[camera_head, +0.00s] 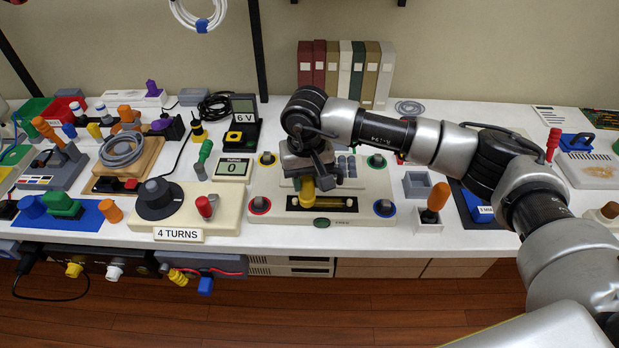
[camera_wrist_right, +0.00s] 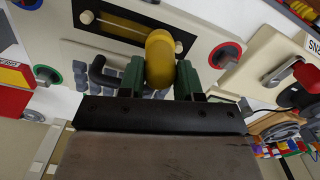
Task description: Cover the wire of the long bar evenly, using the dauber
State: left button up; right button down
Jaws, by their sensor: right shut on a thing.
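My right gripper (camera_head: 308,178) is shut on a yellow, rounded-handled tool, which I take to be the dauber (camera_head: 307,192). In the right wrist view the dauber (camera_wrist_right: 160,60) stands between the two green fingers (camera_wrist_right: 160,80). It is over the near part of the cream console, at the long dark slot (camera_head: 342,202) that holds a thin bar. In the wrist view the bar (camera_wrist_right: 115,27) has pale round ends and the dauber hides part of it. I cannot tell whether the dauber's tip touches the wire. My left gripper is not in view.
The cream console (camera_head: 370,219) has coloured ring sockets at its corners. A "4 TURNS" winder (camera_head: 158,200) and a display reading 0 (camera_head: 232,168) stand to its left. An orange-handled tool (camera_head: 437,197) stands in a white holder to its right. Books (camera_head: 345,70) stand behind.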

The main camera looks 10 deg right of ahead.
jog(key=shift+d, duration=0.15)
jog(key=shift+s+d+b, duration=0.15)
jog(key=shift+s+d, duration=0.05)
jog(key=shift+d, duration=0.3)
jog(key=shift+s+d+b, duration=0.15)
jog(key=shift+d, duration=0.35)
jog(key=shift+s+d+r, duration=0.1)
jog(key=shift+s+d, duration=0.05)
jog(key=shift+d, duration=0.35)
jog(key=shift+s+d+b, duration=0.25)
jog(key=shift+d+b, duration=0.25)
jog(key=shift+d, duration=0.5)
jog(key=shift+s+d, duration=0.2)
jog(key=shift+d, duration=0.4)
jog(key=shift+a, duration=0.1)
